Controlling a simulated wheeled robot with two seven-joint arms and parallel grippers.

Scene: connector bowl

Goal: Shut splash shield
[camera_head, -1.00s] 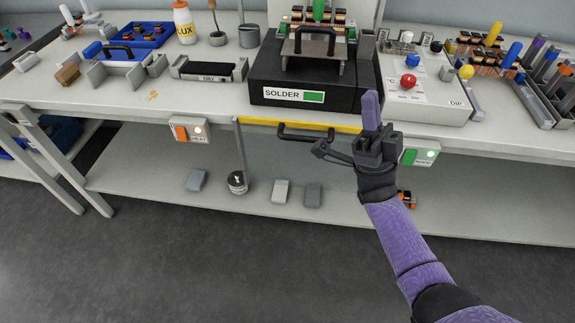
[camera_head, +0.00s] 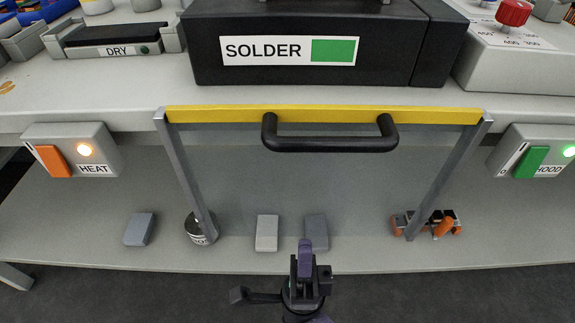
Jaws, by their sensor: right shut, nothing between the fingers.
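The splash shield (camera_head: 270,185) is a clear panel with grey side rails and a yellow top bar (camera_head: 220,115). It hangs down in front of the bench below the black SOLDER unit (camera_head: 205,60). A black handle (camera_head: 330,145) is fixed to the yellow bar. My right gripper (camera_head: 306,248) is shut and empty at the bottom centre, below the handle and apart from it in the picture. Its purple fingers point up. My left gripper is not in view.
A HEAT box (camera_head: 110,140) with an orange switch is at left, and a HOOD box (camera_head: 510,145) with a green switch at right. The lower shelf holds a tin (camera_head: 198,232), grey blocks (camera_head: 267,232) and orange-black parts (camera_head: 443,222).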

